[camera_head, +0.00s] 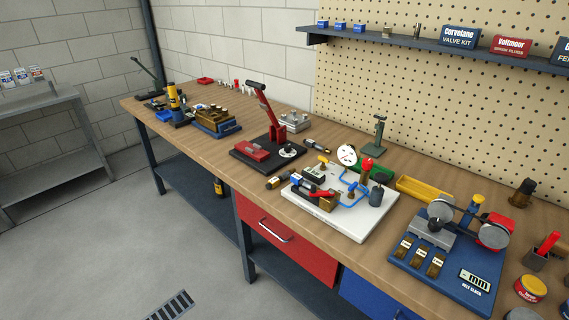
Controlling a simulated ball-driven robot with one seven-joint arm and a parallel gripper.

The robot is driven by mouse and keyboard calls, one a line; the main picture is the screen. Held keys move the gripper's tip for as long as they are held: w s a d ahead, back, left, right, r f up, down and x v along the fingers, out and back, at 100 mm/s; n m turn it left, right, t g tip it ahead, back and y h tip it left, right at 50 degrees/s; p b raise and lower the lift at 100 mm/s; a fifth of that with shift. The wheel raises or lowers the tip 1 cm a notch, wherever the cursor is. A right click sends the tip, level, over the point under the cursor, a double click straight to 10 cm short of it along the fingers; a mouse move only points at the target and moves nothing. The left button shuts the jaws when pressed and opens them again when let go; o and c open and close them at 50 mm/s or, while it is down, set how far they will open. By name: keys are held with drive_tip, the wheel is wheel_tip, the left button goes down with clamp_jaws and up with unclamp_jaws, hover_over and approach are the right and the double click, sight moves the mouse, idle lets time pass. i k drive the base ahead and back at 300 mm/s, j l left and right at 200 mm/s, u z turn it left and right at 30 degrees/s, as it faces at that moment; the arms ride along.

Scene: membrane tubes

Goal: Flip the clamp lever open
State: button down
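A white board (375,221) lies on the bench right of the middle. On it are a brass-coloured block (327,204), a short red lever (320,194) lying low against the block, and blue tubing (350,196). A round white dial (346,155) stands at its back. Farther left, a red stand with a raised, black-ended lever (265,108) rises from a black base (240,160). Neither lever is marked as the clamp lever; the low red one on the board looks most like it. Whether it is latched is too small to tell. My gripper is not in view.
A green stand (376,140) is at the back. The wooden bench (205,148) is crowded; the floor (110,250) in front is open.

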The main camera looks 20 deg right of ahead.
sight(313, 192)
drive_tip(key=i+j, duration=0.25)
drive_tip(key=i+j+z, duration=0.1)
drive_tip(key=i+j, duration=0.15)
drive_tip(key=j, duration=0.2)
drive_tip(key=i+j, duration=0.25)
drive_tip(key=i+j+z, duration=0.1)
drive_tip(key=i+j, duration=0.15)
drive_tip(key=j, duration=0.2)
drive_tip(key=i+j, duration=0.25)
drive_tip(key=j, duration=0.15)
drive_tip(key=i+j+z, duration=0.1)
drive_tip(key=i+j, duration=0.15)
drive_tip(key=j, duration=0.15)
drive_tip(key=i+j, duration=0.2)
drive_tip(key=j, duration=0.2)
drive_tip(key=i+j+z, duration=0.1)
drive_tip(key=i+j, duration=0.15)
drive_tip(key=j, duration=0.15)
